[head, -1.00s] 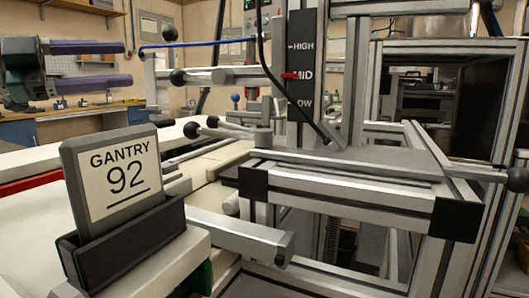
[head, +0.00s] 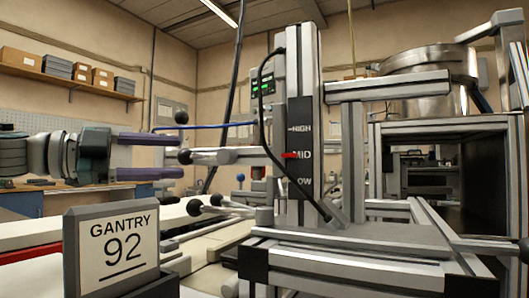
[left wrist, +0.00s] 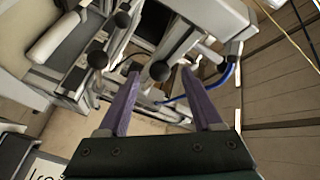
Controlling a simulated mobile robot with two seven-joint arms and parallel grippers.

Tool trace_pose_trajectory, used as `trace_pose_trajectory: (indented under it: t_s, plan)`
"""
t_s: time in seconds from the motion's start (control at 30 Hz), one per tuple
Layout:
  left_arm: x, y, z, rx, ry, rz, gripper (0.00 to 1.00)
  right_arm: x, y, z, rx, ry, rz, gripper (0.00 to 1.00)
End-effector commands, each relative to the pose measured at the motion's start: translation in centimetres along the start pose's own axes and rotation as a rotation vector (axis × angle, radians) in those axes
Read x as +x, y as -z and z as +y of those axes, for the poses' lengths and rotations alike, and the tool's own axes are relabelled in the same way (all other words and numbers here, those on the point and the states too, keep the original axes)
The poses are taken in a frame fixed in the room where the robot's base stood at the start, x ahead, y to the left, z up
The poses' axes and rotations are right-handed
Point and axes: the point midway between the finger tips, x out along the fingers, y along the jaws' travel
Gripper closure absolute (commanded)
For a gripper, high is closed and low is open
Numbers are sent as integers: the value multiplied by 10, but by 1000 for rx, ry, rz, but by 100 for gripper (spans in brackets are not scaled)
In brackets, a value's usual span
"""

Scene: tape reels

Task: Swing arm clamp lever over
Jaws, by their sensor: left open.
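My left gripper (head: 178,157) comes in from the left, open, with two purple fingers one above the other. In the left wrist view, the knob (left wrist: 160,71) shows between the tips of the open gripper (left wrist: 160,77); contact cannot be told. Another black knob (head: 182,118) stands just above, on a short upright by a blue rod. Which one is the arm clamp lever is not marked. My right gripper is not in view.
A column with a HIGH, MID, LOW scale (head: 300,155) has its red pointer (head: 290,155) at MID. A "GANTRY 92" sign (head: 115,250) stands at front left. A black cable hangs by the column. A metal vessel (head: 415,85) is at back right.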

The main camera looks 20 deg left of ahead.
Motion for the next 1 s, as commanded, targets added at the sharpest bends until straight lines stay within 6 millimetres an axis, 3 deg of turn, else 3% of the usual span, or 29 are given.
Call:
trace_pose_trajectory:
  t_s: [0.13, 0.43, 1.0]
  plan:
    - [11, 1, 0, 0, 0, 1, 34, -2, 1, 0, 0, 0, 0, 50]
    - [13, 0, 0, 0, -1, 0, 34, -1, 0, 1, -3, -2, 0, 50]
    - [13, -1, 3, -1, -6, 0, 98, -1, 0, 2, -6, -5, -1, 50]
